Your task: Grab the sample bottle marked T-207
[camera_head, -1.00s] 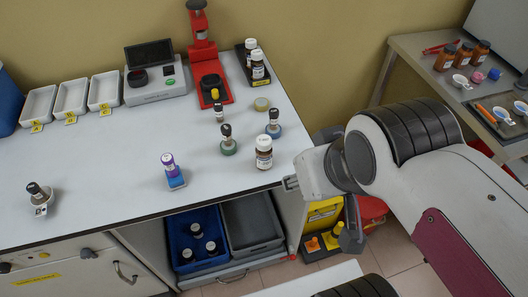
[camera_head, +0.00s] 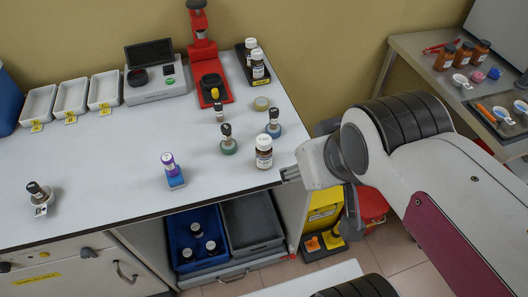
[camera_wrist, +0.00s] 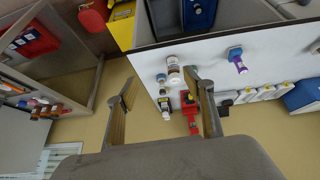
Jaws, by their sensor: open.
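No label can be read as T-207 in these views. A brown bottle with a white cap and white label (camera_head: 264,152) stands upright near the bench's front right edge. In the wrist view this bottle (camera_wrist: 173,72) shows beyond the open fingers. Two similar bottles (camera_head: 257,66) stand in a black tray at the back. Several dark-capped bottles (camera_head: 196,231) sit in a blue bin under the bench. My gripper (camera_head: 290,174) is by the bench's right edge, a little right of and nearer than the front bottle. In the wrist view my gripper (camera_wrist: 163,95) is open and empty.
Stamp-like pieces on green (camera_head: 228,147) and blue (camera_head: 275,131) bases stand near the front bottle. A purple-topped piece (camera_head: 174,172) is further left. A red press (camera_head: 210,88) stands behind. A side table (camera_head: 405,43) holds several brown bottles.

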